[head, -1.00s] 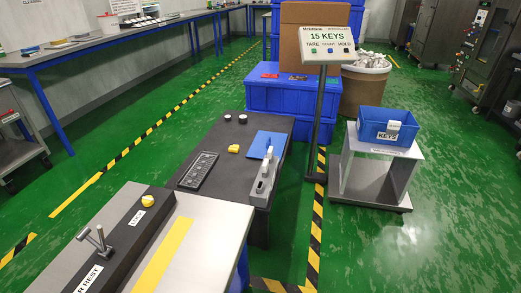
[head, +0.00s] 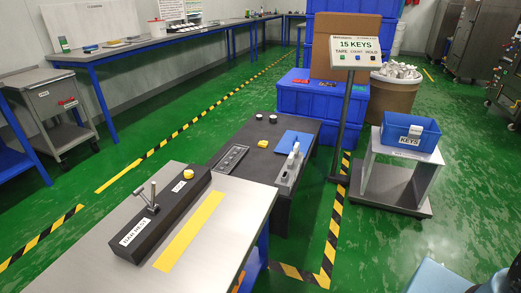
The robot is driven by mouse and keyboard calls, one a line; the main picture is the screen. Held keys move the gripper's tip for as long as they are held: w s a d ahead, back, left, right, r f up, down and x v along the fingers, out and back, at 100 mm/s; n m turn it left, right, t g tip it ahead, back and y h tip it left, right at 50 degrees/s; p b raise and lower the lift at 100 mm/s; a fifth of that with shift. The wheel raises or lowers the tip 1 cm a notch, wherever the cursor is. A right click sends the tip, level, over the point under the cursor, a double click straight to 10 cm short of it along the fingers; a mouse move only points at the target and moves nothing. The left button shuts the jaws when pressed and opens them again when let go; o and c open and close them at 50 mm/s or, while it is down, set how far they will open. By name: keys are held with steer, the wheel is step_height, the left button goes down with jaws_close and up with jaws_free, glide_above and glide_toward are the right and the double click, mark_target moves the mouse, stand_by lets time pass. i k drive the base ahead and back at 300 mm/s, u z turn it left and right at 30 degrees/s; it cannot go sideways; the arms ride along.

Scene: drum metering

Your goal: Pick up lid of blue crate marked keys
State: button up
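The blue crate marked KEYS (head: 408,134) stands upright on a grey stand at the right in the head view. It looks open at the top, with a white item at its rim. A flat blue panel (head: 296,139) lies on the dark table, partly behind a grey upright fixture. I cannot tell whether this panel is the crate's lid. My gripper is not in view; only parts of what look like my arm show at the bottom right corner.
The grey stand (head: 392,187) is low. A steel bench (head: 228,205) with a black bar is in front. Blue crates (head: 320,101) and a brown drum (head: 393,95) stand behind. Green floor is open at the right.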

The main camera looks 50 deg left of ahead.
mark_target(288, 141)
steer(key=u, duration=1)
steer(key=i, duration=1.5)
steer(key=z, duration=0.05)
